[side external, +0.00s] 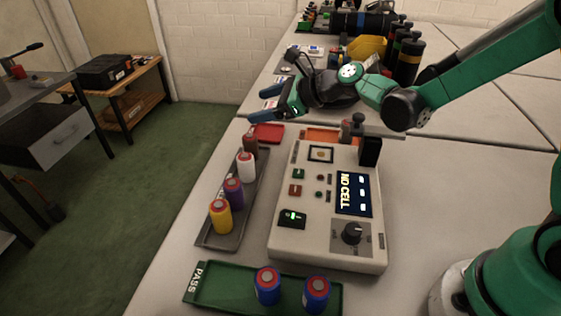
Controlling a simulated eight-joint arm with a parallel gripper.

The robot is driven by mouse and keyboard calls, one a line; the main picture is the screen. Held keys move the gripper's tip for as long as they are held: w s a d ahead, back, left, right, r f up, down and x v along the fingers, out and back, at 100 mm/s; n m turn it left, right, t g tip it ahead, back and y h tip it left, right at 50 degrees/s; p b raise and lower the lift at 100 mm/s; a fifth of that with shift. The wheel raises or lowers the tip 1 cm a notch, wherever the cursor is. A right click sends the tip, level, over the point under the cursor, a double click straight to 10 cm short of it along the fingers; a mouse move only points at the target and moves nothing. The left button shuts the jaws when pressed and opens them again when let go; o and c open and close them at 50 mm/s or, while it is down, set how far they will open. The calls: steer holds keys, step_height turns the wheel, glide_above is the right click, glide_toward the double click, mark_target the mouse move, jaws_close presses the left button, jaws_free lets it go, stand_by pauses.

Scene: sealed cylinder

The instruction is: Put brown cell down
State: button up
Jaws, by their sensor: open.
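The brown cell (250,147) stands upright at the far end of the grey tray (216,241), left of the tester. A white cell (246,166), a purple cell (234,190) and a yellow cell (221,215) stand in line in the same tray. My gripper (268,101) is open and empty, above and beyond the brown cell and apart from it. Its fingers point left. The tester (330,259) has a screen (354,194) reading "NO CELL".
A green PASS tray (220,287) in front holds two blue cells (267,286). Black cylinders (408,62) stand farther back. The table right of the tester is clear.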

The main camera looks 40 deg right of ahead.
steer(key=s+d+n+g+h, duration=0.1)
steer(key=s+d+n+h, duration=0.2)
steer(key=s+n, duration=0.6)
steer(key=s+d+r+n+g+h, duration=0.1)
steer(key=s+d+n+g+h, duration=0.1)
steer(key=s+n, duration=0.7)
steer(key=d+n+h, duration=0.1)
steer(key=n+h, duration=0.1)
steer(key=n, duration=0.5)
steer(key=shift+d+r, duration=0.15)
steer(key=shift+r, duration=0.1)
steer(key=shift+o, duration=0.5)
steer(key=shift+s+d+f+n, duration=0.15)
steer(key=shift+s+d+n, duration=0.15)
steer(key=shift+n, duration=0.3)
